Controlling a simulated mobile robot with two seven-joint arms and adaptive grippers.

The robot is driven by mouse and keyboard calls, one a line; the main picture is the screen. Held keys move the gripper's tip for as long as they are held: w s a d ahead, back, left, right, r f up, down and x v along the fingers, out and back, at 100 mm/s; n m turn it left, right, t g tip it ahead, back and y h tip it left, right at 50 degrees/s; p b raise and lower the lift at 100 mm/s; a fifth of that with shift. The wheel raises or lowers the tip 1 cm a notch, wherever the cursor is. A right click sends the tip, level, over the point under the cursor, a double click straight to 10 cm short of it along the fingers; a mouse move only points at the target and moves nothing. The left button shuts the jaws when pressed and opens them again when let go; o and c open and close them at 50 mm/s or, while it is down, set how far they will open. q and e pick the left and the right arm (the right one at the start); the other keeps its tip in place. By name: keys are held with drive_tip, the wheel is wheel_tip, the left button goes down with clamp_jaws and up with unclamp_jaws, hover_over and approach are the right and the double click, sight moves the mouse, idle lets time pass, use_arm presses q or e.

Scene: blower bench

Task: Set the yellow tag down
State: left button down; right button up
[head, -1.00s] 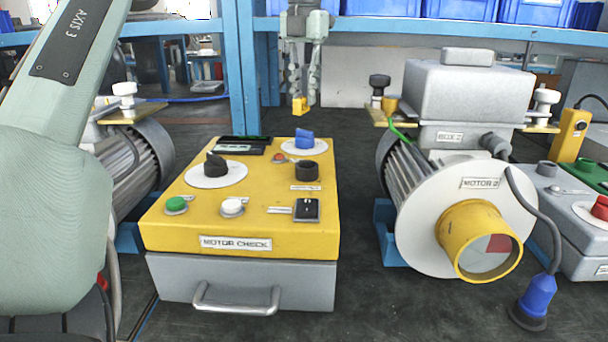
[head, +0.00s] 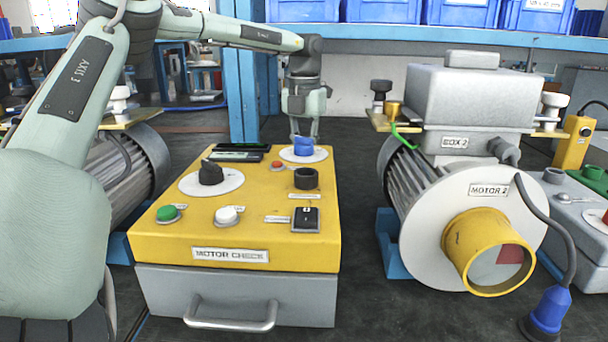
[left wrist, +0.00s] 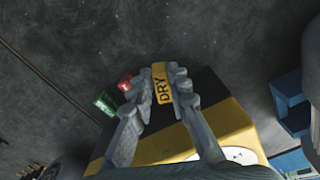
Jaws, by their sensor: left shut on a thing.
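My left gripper (head: 304,128) reaches down just behind the yellow motor check box, near its blue knob (head: 303,146). In the left wrist view the gripper (left wrist: 161,78) is shut on the yellow tag (left wrist: 161,88), which bears the word DRY. The tag sits upright between the fingertips, over or near the black-edged end of the box; I cannot tell whether it touches anything below. In the head view the tag is hidden behind the box and knob. My right gripper is not in view.
The motor check box (head: 230,256) carries several knobs and buttons. In the left wrist view a red piece (left wrist: 125,83) and a green piece (left wrist: 105,103) lie left of the tag. Motor 2 (head: 468,210) stands to the right. Dark bench surface (head: 352,165) is clear between them.

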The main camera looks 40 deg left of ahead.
use_arm(q)
wheel_tip(320, 180, down, 4)
drive_tip(key=shift+f, duration=0.15)
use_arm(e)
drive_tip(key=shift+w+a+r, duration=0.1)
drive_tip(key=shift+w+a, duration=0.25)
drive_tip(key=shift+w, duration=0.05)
use_arm(q)
drive_tip(key=c, duration=1.5)
unclamp_jaws()
drive_tip(key=shift+o, duration=0.2)
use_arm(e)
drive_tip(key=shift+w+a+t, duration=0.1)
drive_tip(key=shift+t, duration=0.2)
use_arm(q)
wheel_tip(320, 180, up, 11)
drive_tip(key=shift+f+p, duration=0.1)
drive_tip(key=shift+p, duration=0.2)
drive_tip(key=shift+r, duration=0.7)
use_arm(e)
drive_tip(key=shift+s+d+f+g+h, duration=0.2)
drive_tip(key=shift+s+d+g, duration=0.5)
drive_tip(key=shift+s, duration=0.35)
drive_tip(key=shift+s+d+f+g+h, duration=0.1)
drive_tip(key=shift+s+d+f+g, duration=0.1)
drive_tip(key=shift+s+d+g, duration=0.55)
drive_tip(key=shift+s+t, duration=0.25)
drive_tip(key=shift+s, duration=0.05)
